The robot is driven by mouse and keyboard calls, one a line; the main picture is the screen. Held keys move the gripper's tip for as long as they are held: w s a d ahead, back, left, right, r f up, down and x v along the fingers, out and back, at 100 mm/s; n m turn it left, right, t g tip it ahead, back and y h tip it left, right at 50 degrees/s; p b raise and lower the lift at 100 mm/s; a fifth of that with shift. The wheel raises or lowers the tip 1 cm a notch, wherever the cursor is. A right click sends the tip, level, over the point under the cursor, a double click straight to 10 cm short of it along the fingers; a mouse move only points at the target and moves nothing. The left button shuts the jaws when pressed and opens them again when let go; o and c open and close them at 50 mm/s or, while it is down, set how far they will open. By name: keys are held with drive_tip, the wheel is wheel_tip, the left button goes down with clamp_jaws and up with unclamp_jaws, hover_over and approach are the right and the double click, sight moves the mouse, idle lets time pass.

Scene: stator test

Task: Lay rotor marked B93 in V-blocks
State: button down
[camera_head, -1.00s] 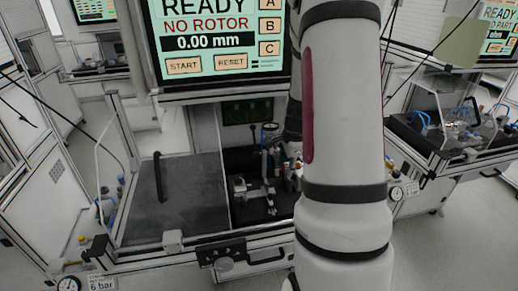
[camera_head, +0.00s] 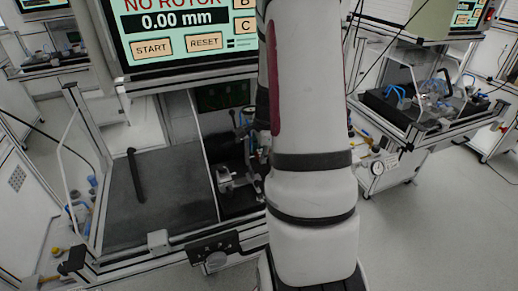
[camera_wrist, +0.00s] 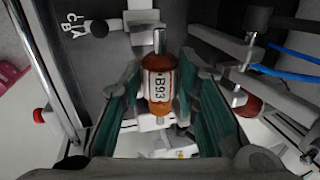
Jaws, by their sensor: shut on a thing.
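The rotor marked B93 (camera_wrist: 158,85) has a copper-orange body, a white label and a bare metal shaft. In the wrist view it sits between the green-lined fingers of my gripper (camera_wrist: 157,98), which is shut on it. Its shaft points up the picture, over a dark bench surface. A light metal fixture (camera_head: 228,182) stands on the dark bench in the head view, just left of my arm. I cannot clearly make out the V-blocks; grey metal parts (camera_wrist: 141,18) show beyond the shaft in the wrist view. My gripper is hidden behind my arm in the head view.
The station screen (camera_head: 188,35) reads NO ROTOR and 0.00 mm, above the bench. Blue hoses (camera_wrist: 288,70) and metal parts crowd the right of the wrist view. A red knob (camera_wrist: 38,115) is at left.

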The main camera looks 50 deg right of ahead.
drive_tip(key=shift+f+b, duration=0.5)
drive_tip(key=shift+f, duration=0.75)
drive_tip(key=shift+a+f, duration=0.1)
drive_tip(key=shift+f, duration=0.05)
drive_tip(key=shift+w+f+b, duration=0.1)
drive_tip(key=shift+f+b, duration=0.25)
drive_tip(key=shift+f+b, duration=0.45)
drive_tip(key=shift+f, duration=0.3)
idle(0.3)
drive_tip(key=c, duration=1.2)
unclamp_jaws()
drive_tip(key=shift+o, duration=0.2)
drive_tip(key=v, duration=1.2)
